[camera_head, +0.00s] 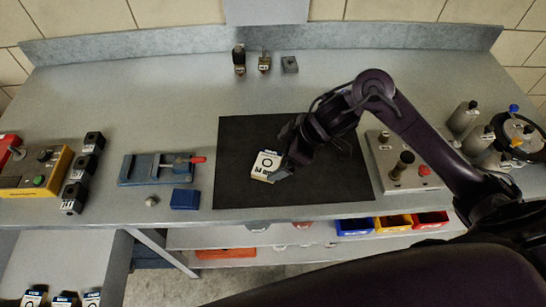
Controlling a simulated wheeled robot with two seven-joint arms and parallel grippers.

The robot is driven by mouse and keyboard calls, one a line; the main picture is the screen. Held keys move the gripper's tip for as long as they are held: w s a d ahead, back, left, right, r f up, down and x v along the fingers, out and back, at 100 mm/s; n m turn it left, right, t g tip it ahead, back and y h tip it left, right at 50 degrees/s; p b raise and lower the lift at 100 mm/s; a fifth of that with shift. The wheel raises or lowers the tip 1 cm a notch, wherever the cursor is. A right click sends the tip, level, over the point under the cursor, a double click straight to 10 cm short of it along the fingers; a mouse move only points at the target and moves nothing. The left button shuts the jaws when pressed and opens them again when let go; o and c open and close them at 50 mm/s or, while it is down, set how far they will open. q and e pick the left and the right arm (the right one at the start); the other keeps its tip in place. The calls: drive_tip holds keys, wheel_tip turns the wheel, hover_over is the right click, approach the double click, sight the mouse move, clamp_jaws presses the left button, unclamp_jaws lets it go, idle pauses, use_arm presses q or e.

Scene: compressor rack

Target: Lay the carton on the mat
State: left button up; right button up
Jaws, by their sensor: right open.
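The carton (266,164) is a small white box with a dark ring mark and a blue patch. It is at the middle of the black mat (238,138), within the mat's outline. My right gripper (284,163) is at the carton's right side, coming in from the right, with its jaws open. Whether the carton's underside rests flat on the mat cannot be told from this view. The gripper and wrist hide part of the mat. My left gripper does not show.
A blue vise (155,168) stands left of the mat, with a blue block (185,199) in front. A grey control panel (398,163) with a lever and red button is at the right. Several small parts stand at the back. The mat's left side is free.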

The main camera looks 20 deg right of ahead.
drive_tip(key=v, duration=0.7)
drive_tip(key=shift+s+r, duration=0.15)
drive_tip(key=shift+r, duration=0.05)
drive_tip(key=shift+d, duration=0.1)
